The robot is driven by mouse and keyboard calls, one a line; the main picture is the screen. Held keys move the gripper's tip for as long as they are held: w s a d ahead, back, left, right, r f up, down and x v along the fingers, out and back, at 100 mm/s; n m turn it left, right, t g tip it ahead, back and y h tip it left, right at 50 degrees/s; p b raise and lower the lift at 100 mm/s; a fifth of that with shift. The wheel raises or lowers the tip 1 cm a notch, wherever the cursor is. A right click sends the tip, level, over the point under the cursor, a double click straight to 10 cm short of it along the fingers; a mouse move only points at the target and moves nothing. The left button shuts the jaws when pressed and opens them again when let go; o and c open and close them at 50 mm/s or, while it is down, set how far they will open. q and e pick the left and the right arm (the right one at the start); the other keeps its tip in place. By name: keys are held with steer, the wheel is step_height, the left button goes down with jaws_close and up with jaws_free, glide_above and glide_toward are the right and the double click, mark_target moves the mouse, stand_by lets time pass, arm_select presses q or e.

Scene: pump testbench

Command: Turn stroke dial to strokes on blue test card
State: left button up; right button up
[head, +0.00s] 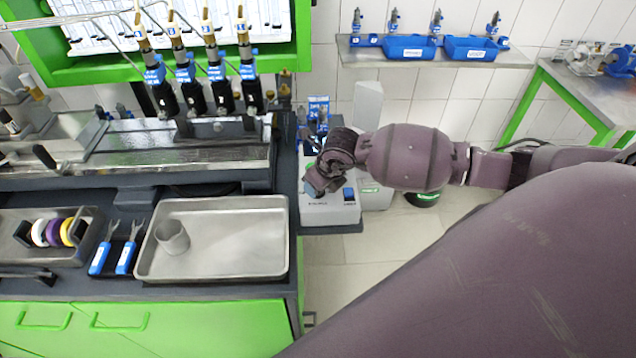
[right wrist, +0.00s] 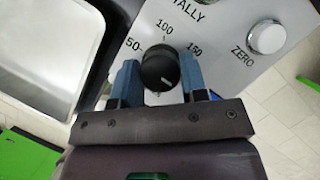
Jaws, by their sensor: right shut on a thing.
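The stroke dial (right wrist: 159,68) is a round black knob on a light grey panel in the right wrist view. Marks 50, 100 and 150 are printed around it; a small white mark shows on the knob, but its exact reading is unclear. My right gripper (right wrist: 159,78) is shut on the dial, with one blue finger on each side. In the head view my right gripper (head: 324,181) is over the grey counter box (head: 328,212) and hides the dial. My left gripper is not in view.
A silver ZERO button (right wrist: 267,37) sits right of the dial. A metal tray (head: 250,225) with a cup (head: 173,238) lies left of the box. Blue-handled tools (head: 113,250) lie beside it. Blue bins (head: 410,47) hang on the wall shelf. Open floor lies right of the bench.

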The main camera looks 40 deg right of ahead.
steer(key=o, duration=0.9)
steer(key=shift+r, duration=0.1)
steer(key=v, duration=1)
steer(key=shift+s+r+b, duration=0.2)
steer(key=shift+r+b, duration=0.1)
steer(key=shift+b, duration=0.05)
